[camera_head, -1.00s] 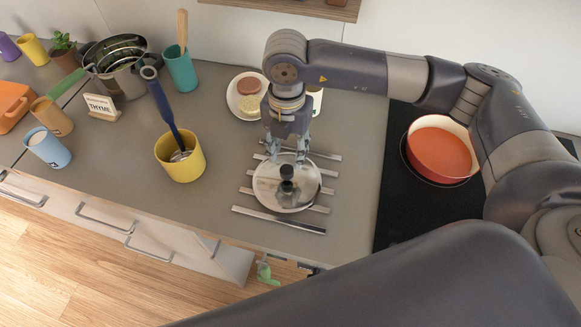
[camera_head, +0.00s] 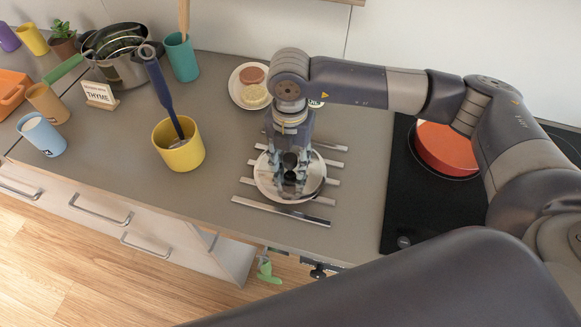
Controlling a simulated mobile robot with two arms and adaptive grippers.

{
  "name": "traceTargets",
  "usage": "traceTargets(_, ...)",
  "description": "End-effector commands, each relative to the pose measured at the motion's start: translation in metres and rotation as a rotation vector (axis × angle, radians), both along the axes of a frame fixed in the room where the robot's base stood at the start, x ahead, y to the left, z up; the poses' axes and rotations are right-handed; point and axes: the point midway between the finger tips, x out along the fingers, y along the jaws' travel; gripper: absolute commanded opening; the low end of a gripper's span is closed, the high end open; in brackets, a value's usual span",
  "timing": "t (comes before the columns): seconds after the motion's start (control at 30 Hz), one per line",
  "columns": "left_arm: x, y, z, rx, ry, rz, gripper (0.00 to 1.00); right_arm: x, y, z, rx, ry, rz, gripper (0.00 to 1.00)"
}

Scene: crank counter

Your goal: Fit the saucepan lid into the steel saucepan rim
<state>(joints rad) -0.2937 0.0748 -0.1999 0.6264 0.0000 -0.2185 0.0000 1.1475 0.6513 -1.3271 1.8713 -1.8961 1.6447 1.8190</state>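The saucepan lid (camera_head: 262,181), round and shiny with a dark knob (camera_head: 290,160), lies flat on a rack of metal bars in the middle of the counter. My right gripper (camera_head: 290,184) points down over the lid, its fingers on either side of the knob. The fingers look apart, and I see no clear grip on the knob. The steel saucepan (camera_head: 124,72) stands at the back left, its top uncovered and its inside partly visible. My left gripper is not in view.
A yellow cup (camera_head: 184,155) holding a blue-handled utensil (camera_head: 162,92) stands between lid and saucepan. A teal cup (camera_head: 181,58) and a thyme sign (camera_head: 99,95) stand near the saucepan. A plate (camera_head: 238,88) is behind the lid; a red pan (camera_head: 447,151) is on the cooktop.

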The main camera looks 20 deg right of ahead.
Motion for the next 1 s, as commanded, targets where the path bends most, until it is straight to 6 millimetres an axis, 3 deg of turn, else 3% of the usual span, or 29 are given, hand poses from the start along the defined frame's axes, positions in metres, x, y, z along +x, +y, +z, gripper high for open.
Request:
traceTargets(0.03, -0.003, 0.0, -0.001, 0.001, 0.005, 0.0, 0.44, -0.001, -0.001, -0.002, -0.003, 0.002, -0.001, 0.28)
traceTargets(0.13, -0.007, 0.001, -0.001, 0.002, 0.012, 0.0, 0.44, -0.001, -0.001, -0.002, -0.003, 0.003, -0.001, 0.06)
traceTargets(0.17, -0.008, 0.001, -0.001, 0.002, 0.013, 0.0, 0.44, -0.001, -0.001, -0.003, -0.003, 0.004, -0.001, 0.05)
traceTargets(0.47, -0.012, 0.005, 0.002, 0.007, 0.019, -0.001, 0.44, -0.002, -0.001, 0.001, -0.004, 0.008, 0.0, 0.04)
traceTargets(1.0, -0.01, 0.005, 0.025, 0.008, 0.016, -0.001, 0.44, 0.0, 0.0, 0.047, -0.001, 0.001, -0.001, 0.04)
